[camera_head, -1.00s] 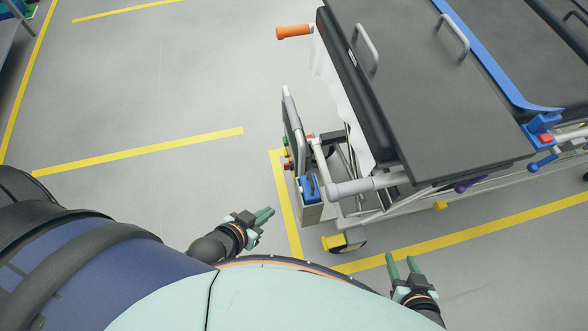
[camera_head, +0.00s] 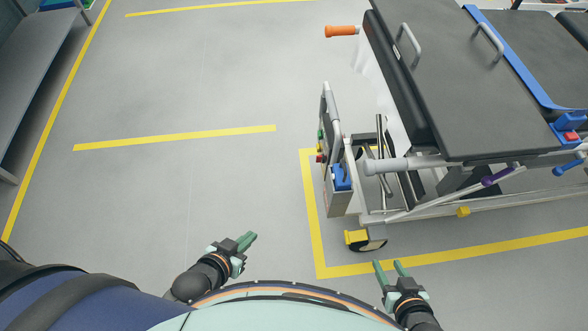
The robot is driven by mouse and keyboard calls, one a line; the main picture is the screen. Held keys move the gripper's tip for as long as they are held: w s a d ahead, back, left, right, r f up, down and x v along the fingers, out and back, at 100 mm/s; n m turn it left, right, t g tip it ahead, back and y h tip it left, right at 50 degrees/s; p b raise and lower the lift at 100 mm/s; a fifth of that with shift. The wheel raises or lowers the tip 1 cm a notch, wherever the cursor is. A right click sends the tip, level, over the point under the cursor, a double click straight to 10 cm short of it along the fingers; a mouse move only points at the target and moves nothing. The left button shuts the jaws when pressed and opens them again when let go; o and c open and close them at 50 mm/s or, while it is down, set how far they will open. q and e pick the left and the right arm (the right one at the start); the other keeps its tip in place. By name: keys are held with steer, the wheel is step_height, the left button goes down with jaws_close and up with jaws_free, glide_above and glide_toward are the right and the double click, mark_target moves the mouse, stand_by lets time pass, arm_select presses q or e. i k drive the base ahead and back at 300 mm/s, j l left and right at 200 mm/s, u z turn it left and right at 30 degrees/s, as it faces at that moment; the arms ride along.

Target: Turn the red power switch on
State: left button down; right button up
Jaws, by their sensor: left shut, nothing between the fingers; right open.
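A narrow grey panel (camera_head: 340,199) stands upright at the near left end of a wheeled bed. Small green, yellow and red knobs stick out of its left side; the red one (camera_head: 320,158) is tiny, and I cannot tell if it is the power switch or how it is set. Another red part (camera_head: 571,136) sits on a blue bracket at the right edge. My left gripper (camera_head: 249,239) is shut and empty, low and left of the panel. My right gripper (camera_head: 388,266) is open and empty, below the bed's near wheel. Both are apart from the panel.
The wheeled bed (camera_head: 460,90) with a dark top fills the upper right, with an orange handle (camera_head: 341,31) at its corner. Yellow lines (camera_head: 175,137) mark the floor. A grey shelf (camera_head: 35,60) stands at the far left. The floor left of the bed is clear.

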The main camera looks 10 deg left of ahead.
mark_target(318, 158)
steer(key=k+u, duration=0.15)
steer(key=z, duration=0.7)
steer(key=i+j+z, duration=0.15)
steer(key=j+z, duration=0.2)
steer(key=z, duration=0.15)
steer(key=i+j+z, duration=0.1)
steer(key=j+z, duration=0.25)
steer(key=z, duration=0.15)
steer(key=j+z, duration=0.45)
steer(key=j, duration=0.4)
steer(key=j+z, duration=0.15)
steer(key=j, duration=0.45)
steer(key=k+j+z, duration=0.15)
steer(key=j, duration=0.45)
steer(key=j+z, duration=0.2)
steer(key=j, duration=0.4)
steer(key=k+j, duration=0.1)
steer(key=j, duration=0.35)
steer(key=k+j, duration=0.15)
steer(key=j, duration=0.3)
steer(key=k+j, duration=0.1)
steer(key=j, duration=0.35)
steer(key=k+j, duration=0.1)
steer(key=j, duration=0.35)
